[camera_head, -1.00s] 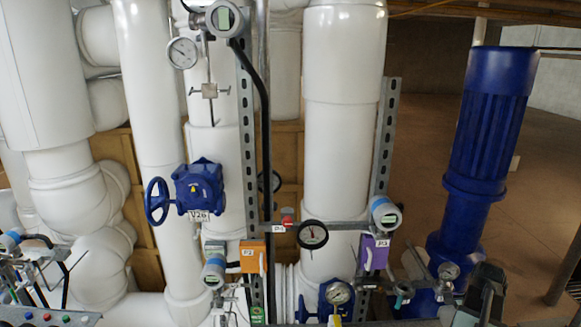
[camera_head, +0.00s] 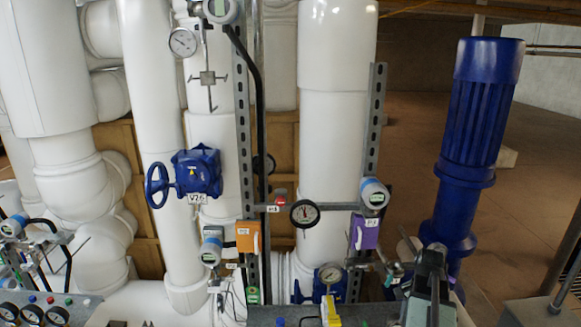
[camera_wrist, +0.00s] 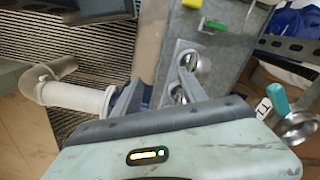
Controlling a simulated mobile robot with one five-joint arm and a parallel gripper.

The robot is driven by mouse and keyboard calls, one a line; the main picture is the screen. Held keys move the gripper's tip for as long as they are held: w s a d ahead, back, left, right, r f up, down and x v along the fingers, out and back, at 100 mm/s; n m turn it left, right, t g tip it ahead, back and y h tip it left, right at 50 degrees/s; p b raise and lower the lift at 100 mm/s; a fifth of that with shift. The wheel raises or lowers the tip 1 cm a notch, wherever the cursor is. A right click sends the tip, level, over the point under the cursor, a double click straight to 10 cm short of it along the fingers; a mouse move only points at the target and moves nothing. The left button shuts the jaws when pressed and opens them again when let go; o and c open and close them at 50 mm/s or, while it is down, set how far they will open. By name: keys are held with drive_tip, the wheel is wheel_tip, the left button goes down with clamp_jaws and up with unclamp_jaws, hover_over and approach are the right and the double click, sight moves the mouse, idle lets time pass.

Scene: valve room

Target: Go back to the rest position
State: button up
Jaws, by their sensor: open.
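My gripper is at the end of the dark arm at the bottom right of the head view (camera_head: 432,262), in front of the foot of the blue motor. In the wrist view its fingers (camera_wrist: 160,88) reach out past the grey-green wrist housing, apart, with nothing seen held between them. A grey panel with a green handle and a yellow handle (camera_wrist: 213,24) lies beyond the fingers. No marker of a rest position shows.
A blue motor (camera_head: 483,110) stands right of the white pipes (camera_head: 335,150). A blue handwheel valve (camera_head: 196,173), an orange box (camera_head: 249,236) and a purple box (camera_head: 364,232) sit before the pipes. Gauges (camera_head: 32,313) line the lower left. Open floor (camera_head: 540,200) lies at right.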

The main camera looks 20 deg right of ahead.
drive_tip(key=w+a+f+n+b, duration=0.3)
drive_tip(key=w+a+n, duration=0.15)
drive_tip(key=a, duration=0.65)
drive_tip(key=w+a+f+n+b, duration=0.35)
drive_tip(key=w+a, duration=0.25)
drive_tip(key=a, duration=0.4)
drive_tip(key=a+f+n+b, duration=0.3)
drive_tip(key=a+n, duration=0.5)
drive_tip(key=a, duration=1)
drive_tip(key=shift+w+a+f, duration=0.35)
drive_tip(key=shift+w, duration=0.05)
drive_tip(key=shift+o, duration=0.4)
drive_tip(key=shift+r, duration=0.1)
